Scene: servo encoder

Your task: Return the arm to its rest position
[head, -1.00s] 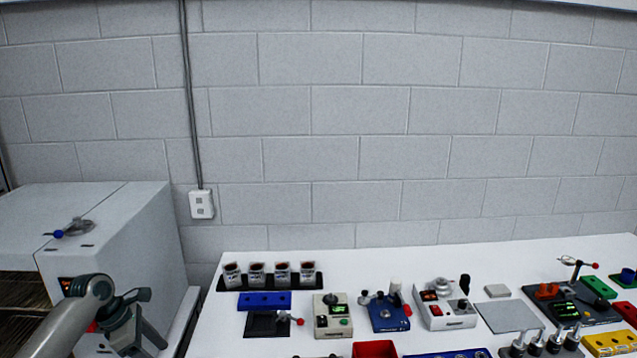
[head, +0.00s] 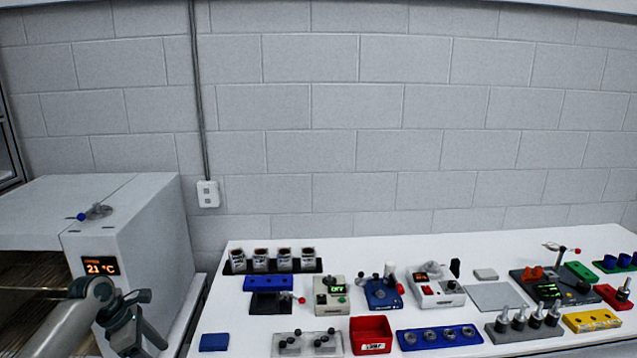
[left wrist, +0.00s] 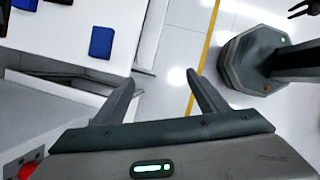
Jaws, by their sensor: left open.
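My left arm comes in from the lower left in the head view, with its gripper (head: 150,345) in front of the white oven-like box. In the left wrist view the left gripper (left wrist: 160,90) has its two fingers spread with nothing between them. Floor and the edge of a white surface show beyond the fingers.
A white box (head: 150,235) with a lit temperature display stands at left. The white table (head: 225,310) holds a blue block (head: 214,342), a red bin (head: 371,335), a black rack of jars (head: 272,267) and several devices. A yellow line (left wrist: 205,50) crosses the floor.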

